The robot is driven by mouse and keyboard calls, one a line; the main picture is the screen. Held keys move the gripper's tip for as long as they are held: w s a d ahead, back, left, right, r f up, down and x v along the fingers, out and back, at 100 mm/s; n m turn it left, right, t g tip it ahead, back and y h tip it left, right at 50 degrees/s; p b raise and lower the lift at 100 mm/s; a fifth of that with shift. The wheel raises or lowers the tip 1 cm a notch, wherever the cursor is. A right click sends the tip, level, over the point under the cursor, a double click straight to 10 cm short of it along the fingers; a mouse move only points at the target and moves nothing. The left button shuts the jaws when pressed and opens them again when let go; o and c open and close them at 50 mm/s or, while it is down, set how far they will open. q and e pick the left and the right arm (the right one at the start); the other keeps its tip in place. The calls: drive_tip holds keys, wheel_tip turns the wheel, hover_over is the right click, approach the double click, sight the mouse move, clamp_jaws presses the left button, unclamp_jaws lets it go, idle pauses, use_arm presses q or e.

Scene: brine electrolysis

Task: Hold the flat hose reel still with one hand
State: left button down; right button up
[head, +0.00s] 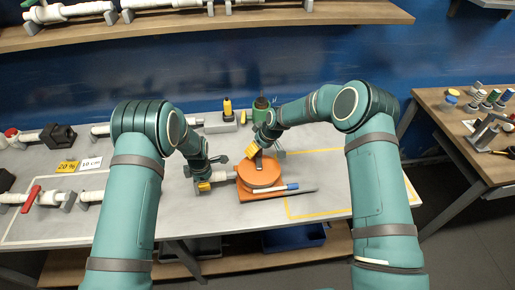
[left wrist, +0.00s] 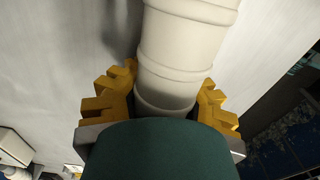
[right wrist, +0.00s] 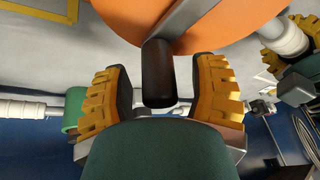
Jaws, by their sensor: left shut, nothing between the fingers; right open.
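The flat orange hose reel (head: 258,178) lies on the grey worktable, on an orange base. My right gripper (head: 256,144) is above its far side, pointing down. In the right wrist view the reel (right wrist: 125,14) shows at the top, with a grey crank arm and dark handle (right wrist: 158,80) in line with the gap between my open right fingers (right wrist: 160,92); a gap shows on both sides. My left gripper (head: 204,187) is shut, left of the reel beside a white fitting (head: 222,176). That fitting (left wrist: 180,55) hides its fingertips in the left wrist view.
A green cylinder (head: 261,112) and a yellow-topped item (head: 228,108) stand behind. Yellow tape (head: 316,212) marks clear table to the right. Pipes with valves lie at left.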

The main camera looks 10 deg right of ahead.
clamp_jaws()
drive_tip(key=shift+s+d+m+t+h, duration=0.1)
drive_tip(key=shift+d+m+t+h, duration=0.25)
drive_tip(key=shift+m, duration=0.55)
drive_tip(key=shift+s+d+m+t+h, duration=0.15)
drive_tip(key=shift+d+m+h, duration=0.3)
drive_tip(key=shift+d+m, duration=0.35)
drive_tip(key=shift+a+f, duration=0.1)
unclamp_jaws()
drive_tip(key=shift+w, duration=0.1)
